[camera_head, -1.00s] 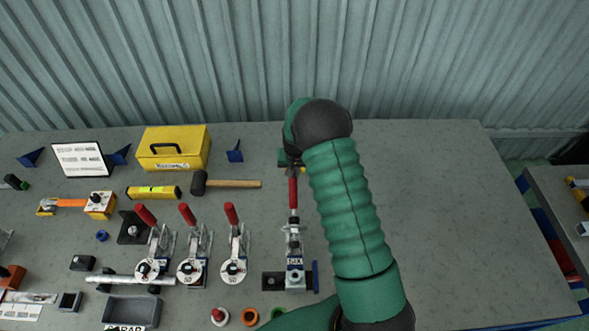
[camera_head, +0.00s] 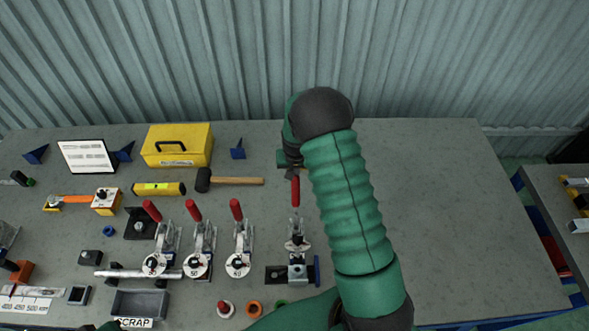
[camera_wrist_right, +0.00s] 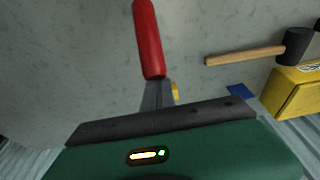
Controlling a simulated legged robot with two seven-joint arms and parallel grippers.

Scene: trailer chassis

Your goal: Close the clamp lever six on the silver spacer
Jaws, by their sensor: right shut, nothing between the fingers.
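The clamp with the red-handled lever (camera_head: 295,193) is the rightmost in the row in the head view. Its red handle points toward the back of the table, and also shows in the wrist view (camera_wrist_right: 149,40). The small silver block at the clamp's base, apparently the silver spacer (camera_head: 297,272), sits at the front. My right gripper (camera_head: 292,173) is at the far end of the handle, partly hidden by my own arm. Its fingers (camera_wrist_right: 158,92) are shut with nothing between them, close to the handle; contact is unclear. My left gripper is out of view.
Several similar clamps (camera_head: 238,240) with raised red handles stand to the left. Behind them are a hammer (camera_head: 235,181), a yellow toolbox (camera_head: 177,147) and a blue bracket (camera_head: 238,153). A grey scrap bin (camera_head: 140,303) is at the front. The table's right side (camera_head: 450,200) is clear.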

